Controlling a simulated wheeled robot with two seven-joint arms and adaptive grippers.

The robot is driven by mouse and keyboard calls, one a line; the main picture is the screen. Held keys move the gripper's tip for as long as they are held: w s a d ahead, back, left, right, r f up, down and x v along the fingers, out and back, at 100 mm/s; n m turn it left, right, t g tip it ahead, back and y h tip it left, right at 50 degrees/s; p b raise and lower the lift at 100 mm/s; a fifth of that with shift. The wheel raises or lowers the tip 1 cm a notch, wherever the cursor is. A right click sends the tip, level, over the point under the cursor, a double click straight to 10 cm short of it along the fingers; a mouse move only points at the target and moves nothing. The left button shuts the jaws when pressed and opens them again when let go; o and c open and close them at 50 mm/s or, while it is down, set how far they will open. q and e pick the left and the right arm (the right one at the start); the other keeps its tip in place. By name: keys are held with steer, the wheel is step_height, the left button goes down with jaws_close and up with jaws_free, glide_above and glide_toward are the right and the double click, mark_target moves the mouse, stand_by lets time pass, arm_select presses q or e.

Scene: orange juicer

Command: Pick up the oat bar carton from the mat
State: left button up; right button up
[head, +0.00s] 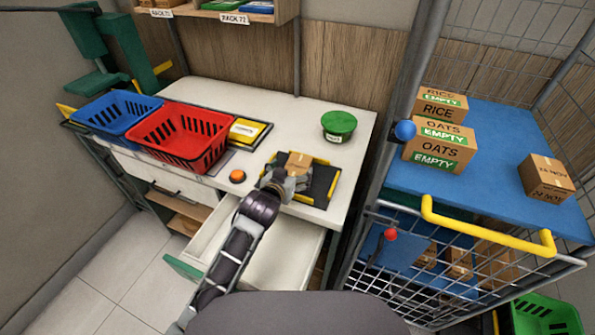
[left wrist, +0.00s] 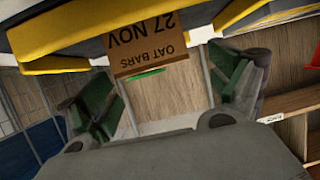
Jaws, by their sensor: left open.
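The oat bar carton (head: 299,163) is a small brown box on the black mat with yellow edges (head: 322,184) at the counter's right front. In the left wrist view the carton (left wrist: 150,42) shows upside-down print, "OAT BARS" and "27 NOV", with a small green strip at its edge. My left gripper (head: 287,183) is at the carton's near side and hides its lower part in the head view. In the left wrist view its green-padded fingers (left wrist: 165,92) are spread wide and nothing is held between them; the carton lies ahead. My right gripper is not in view.
An open drawer (head: 265,255) lies below. A caged cart (head: 480,205) with boxes stands right.

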mark_target(297, 166)
arm_select(q)
steer(key=shift+d+r+x, duration=0.1)
steer(key=shift+d+x, duration=0.05)
steer(key=shift+x, duration=0.6)
steer(key=shift+d+r+x, duration=0.1)
steer(key=shift+r+x, duration=0.05)
steer(key=shift+x, duration=0.6)
steer(key=shift+p+x, duration=0.3)
steer(key=shift+x, duration=0.85)
steer(key=shift+s, duration=0.1)
steer(key=c, duration=1.1)
